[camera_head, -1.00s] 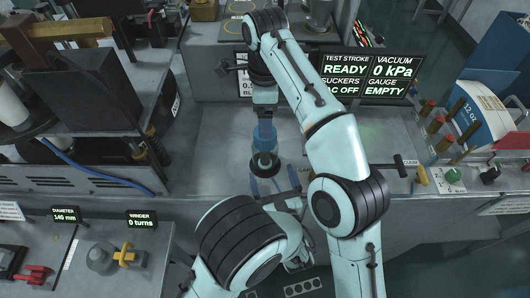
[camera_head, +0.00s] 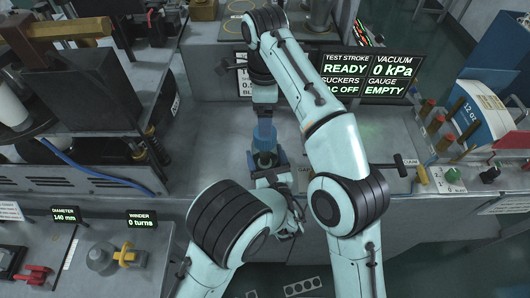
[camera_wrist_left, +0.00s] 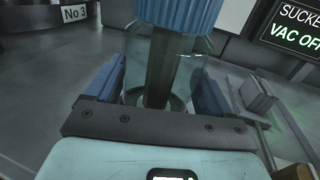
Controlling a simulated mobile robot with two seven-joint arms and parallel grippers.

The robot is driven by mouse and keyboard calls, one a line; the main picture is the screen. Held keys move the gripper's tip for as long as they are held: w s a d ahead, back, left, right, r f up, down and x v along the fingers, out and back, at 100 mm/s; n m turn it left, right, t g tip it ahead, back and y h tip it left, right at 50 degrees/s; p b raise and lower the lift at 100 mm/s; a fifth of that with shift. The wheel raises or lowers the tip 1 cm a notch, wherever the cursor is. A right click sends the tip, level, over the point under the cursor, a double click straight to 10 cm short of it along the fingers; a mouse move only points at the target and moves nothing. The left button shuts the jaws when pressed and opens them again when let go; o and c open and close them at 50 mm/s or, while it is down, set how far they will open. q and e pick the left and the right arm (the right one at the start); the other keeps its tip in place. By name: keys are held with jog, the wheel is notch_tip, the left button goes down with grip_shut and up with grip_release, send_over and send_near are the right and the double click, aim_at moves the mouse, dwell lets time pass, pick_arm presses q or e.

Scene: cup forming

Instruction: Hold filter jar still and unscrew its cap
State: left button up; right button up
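The filter jar (camera_wrist_left: 165,75) stands upright in the left wrist view, clear-walled with a dark core. Its ribbed blue cap (camera_wrist_left: 180,12) is on top, cut off by the frame edge. In the head view the jar (camera_head: 264,161) is small, below my right gripper (camera_head: 264,132). My left gripper (camera_head: 267,161) has one blue finger on each side of the jar, low on its body; whether they press on it I cannot tell. My right gripper points down at the cap from above; its fingers and the cap blend together, so its grip is unclear.
Behind the jar a display panel (camera_head: 366,77) reads "READY" and "0 kPa". A black-handled rod (camera_head: 395,165) lies to the right of my right arm. A blue hose (camera_head: 85,170) runs along the left machine. The grey bench (camera_head: 205,160) left of the jar is clear.

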aim_at(263, 145)
pick_arm(q)
grip_shut()
pick_arm(e)
jog(key=m, duration=0.3)
jog(key=shift+f+m, duration=0.3)
jog(key=shift+m, duration=0.1)
jog(key=m, duration=0.5)
jog(key=shift+r, duration=0.2)
jog(key=shift+f, duration=3.9)
